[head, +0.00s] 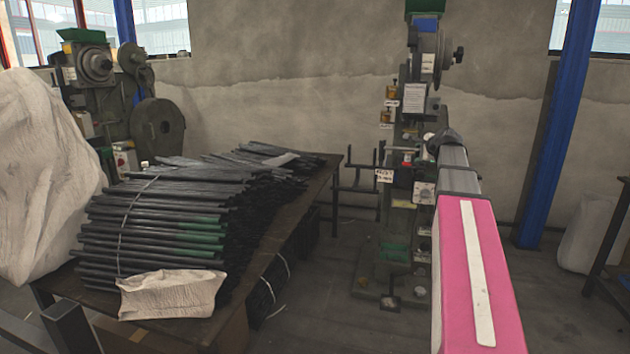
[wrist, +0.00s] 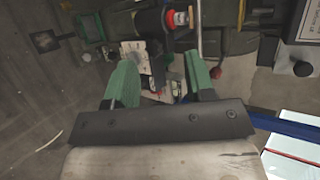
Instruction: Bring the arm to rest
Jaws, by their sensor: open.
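My gripper (wrist: 163,76) shows in the wrist view with its two green fingers apart and nothing held between them. Press parts show beyond the fingers; I cannot tell how far off they are. In the head view my pink arm reaches forward on the right, towards the right rivet press (head: 408,190). The arm's far end overlaps the press's right side in the picture, and the fingers cannot be made out there.
A table (head: 317,190) at the left carries a stack of dark bars (head: 150,235) and a crumpled pale bag (head: 170,295). Another press (head: 95,75) stands behind it. A blue post (head: 560,125) rises at the right. Floor is clear between table and right press.

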